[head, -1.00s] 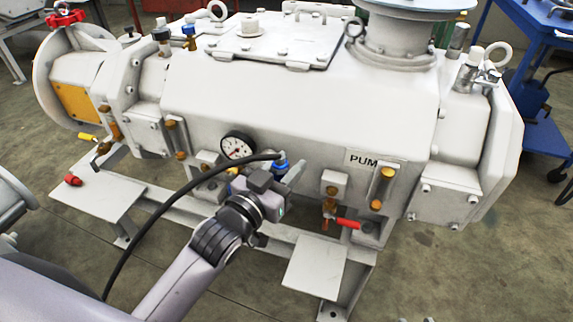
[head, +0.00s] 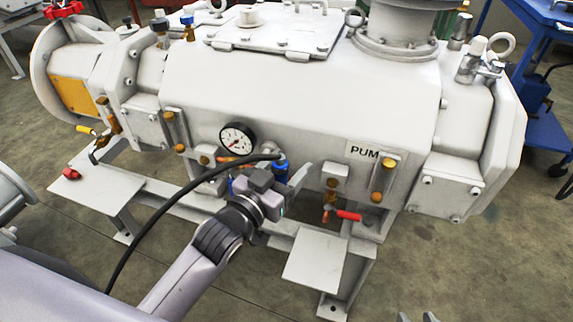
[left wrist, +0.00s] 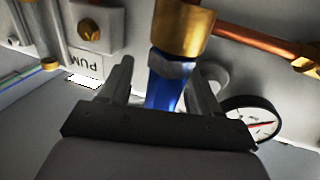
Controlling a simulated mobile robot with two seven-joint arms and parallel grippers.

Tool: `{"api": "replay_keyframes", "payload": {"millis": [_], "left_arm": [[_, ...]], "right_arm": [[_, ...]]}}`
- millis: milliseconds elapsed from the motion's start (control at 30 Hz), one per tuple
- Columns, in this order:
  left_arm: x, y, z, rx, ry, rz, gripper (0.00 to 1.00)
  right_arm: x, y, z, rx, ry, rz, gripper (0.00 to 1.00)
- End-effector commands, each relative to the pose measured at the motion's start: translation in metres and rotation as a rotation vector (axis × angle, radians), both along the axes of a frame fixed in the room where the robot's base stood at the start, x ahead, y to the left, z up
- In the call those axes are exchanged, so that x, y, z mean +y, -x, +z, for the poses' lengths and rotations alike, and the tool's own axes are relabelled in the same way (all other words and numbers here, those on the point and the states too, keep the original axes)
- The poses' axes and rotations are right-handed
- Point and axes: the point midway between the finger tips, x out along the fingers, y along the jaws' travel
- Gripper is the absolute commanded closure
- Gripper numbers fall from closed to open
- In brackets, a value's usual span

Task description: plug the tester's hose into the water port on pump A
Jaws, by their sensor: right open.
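Pump A (head: 310,105) is the big pale machine; its label reads "PUM", the rest hidden by a sight glass. The tester's black hose (head: 160,213) arcs up from the lower left to a blue fitting (head: 281,172) at the pump's front. My left gripper (head: 287,180) is at this fitting. In the left wrist view, its fingers (left wrist: 160,88) stand apart on either side of the blue fitting (left wrist: 166,84), with a gap visible. The fitting's grey collar meets a brass port (left wrist: 183,28); I cannot tell if it is seated. My right gripper (head: 417,317) barely shows at the bottom edge.
A pressure gauge (head: 237,139) and a copper pipe (left wrist: 255,40) are close beside the fitting. A red-handled valve (head: 348,215) is to the right. A red cap (head: 71,174) lies on the left plate (head: 95,199). The right plate (head: 315,262) is bare.

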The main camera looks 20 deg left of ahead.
Motion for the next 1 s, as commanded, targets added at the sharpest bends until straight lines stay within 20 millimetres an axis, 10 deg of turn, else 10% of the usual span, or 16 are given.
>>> {"api": "replay_keyframes", "payload": {"millis": [333,1000], "left_arm": [[0.003,-0.001,0.000,0.001,-0.003,0.005,0.35],[0.021,0.068,0.000,0.001,-0.001,0.001,0.35]], "right_arm": [[-0.001,0.000,-0.001,0.000,-0.005,-0.006,0.57],[-0.014,0.008,-0.014,0.047,0.008,-0.032,0.57]]}}
